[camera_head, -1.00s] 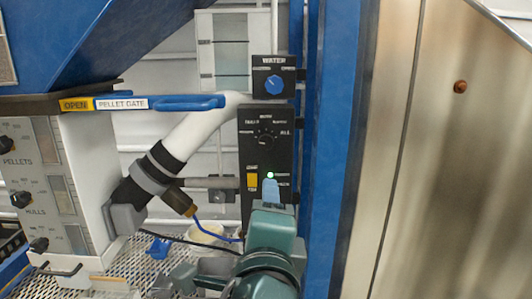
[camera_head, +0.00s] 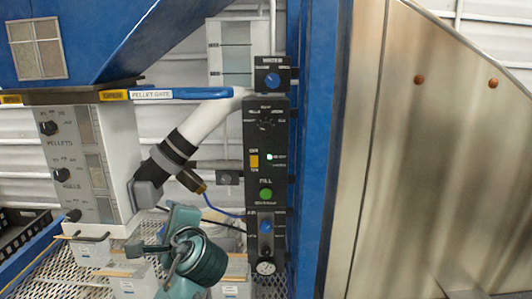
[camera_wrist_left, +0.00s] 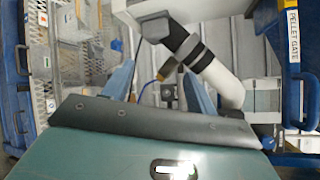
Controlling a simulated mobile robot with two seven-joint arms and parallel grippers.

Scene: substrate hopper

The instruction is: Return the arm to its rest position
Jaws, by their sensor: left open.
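My left arm shows as a teal wrist (camera_head: 197,262) low in the middle of the head view, to the left of the black control panel (camera_head: 265,150) and apart from it. My left gripper (camera_wrist_left: 158,88) is open and empty in the left wrist view, its two blue-grey fingers spread. Its fingertips are not clear in the head view. The panel carries a green FILL button (camera_head: 265,194), a blue WATER knob (camera_head: 271,81) and a lit green lamp (camera_head: 269,157). My right gripper is in neither view.
The white pipe (camera_head: 208,120) with black collars runs behind my left arm. A pellet box (camera_head: 110,165) with knobs and a blue pellet gate handle (camera_head: 190,94) are at the left. White containers (camera_head: 135,287) stand on the mesh near the arm. A blue post (camera_head: 316,150) is at the right.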

